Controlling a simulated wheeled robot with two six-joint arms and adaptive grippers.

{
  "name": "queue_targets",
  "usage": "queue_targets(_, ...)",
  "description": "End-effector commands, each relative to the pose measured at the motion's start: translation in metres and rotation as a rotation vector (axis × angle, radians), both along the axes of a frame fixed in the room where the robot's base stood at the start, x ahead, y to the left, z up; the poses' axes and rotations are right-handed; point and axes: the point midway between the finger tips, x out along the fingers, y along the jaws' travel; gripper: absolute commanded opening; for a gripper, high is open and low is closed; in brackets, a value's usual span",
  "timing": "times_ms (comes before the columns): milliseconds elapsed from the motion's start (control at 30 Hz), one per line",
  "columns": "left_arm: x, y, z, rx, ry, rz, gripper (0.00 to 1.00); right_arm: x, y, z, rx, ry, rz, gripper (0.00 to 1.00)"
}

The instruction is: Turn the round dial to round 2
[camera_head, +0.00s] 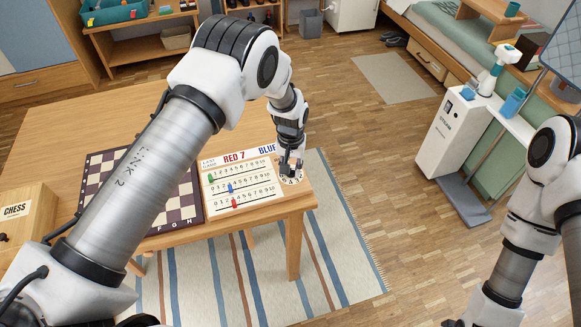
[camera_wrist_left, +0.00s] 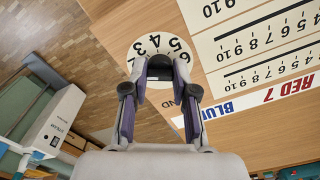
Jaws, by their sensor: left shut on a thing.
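The round dial (camera_head: 291,175) is a white disc with black numbers near the right corner of the wooden table. It also shows in the left wrist view (camera_wrist_left: 142,48), where the numbers 3, 4, 5 and 6 are readable along its edge. My left gripper (camera_head: 289,163) points down over the dial. The score board (camera_head: 240,183) lies left of the dial, reading RED 7 and BLUE. My right arm is at the right edge; its gripper is not clearly visible.
A chessboard (camera_head: 140,188) and a box marked CHESS (camera_head: 22,225) are on the table left of the score board. Red, blue and green pegs sit on the score board. A striped rug (camera_head: 345,240) lies below the table. A white machine (camera_head: 455,135) stands on the floor at right.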

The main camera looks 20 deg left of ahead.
Motion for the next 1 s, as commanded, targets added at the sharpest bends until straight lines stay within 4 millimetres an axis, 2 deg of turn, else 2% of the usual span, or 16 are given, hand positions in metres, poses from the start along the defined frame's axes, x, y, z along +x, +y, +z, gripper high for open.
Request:
queue_targets(233, 0.0, -0.001, -0.002, 0.0, 0.0, 0.0, 0.0, 0.0, 0.0, -0.001, 0.0, 0.0, 0.0, 0.48)
queue_targets(267, 0.0, -0.001, -0.002, 0.0, 0.0, 0.0, 0.34, 0.0, 0.0, 0.0, 0.0, 0.0, 0.0, 0.48)
queue_targets(300, 0.0, -0.001, -0.002, 0.0, 0.0, 0.0, 0.48, 0.0, 0.0, -0.001, 0.0, 0.0, 0.0, 0.48)
queue_targets(333, 0.0, -0.001, -0.002, 0.0, 0.0, 0.0, 0.53, 0.0, 0.0, 0.0, 0.0, 0.0, 0.0, 0.48)
queue_targets(600, 0.0, 0.0, 0.0, 0.0, 0.0, 0.001, 0.53, 0.0, 0.0, 0.0, 0.0, 0.0, 0.0, 0.48)
queue_targets(733, 0.0, 0.0, 0.01, 0.0, 0.0, 0.001, 0.53, 0.0, 0.0, 0.0, 0.0, 0.0, 0.0, 0.48)
queue_targets(867, 0.001, -0.001, 0.038, 0.0, -0.003, 0.0, 0.53, 0.0, 0.0, 0.0, 0.0, 0.0, 0.0, 0.48)
queue_targets(1000, 0.002, -0.001, 0.075, 0.0, -0.002, 0.0, 0.53, 0.0, 0.0, 0.0, 0.0, 0.0, 0.0, 0.48)
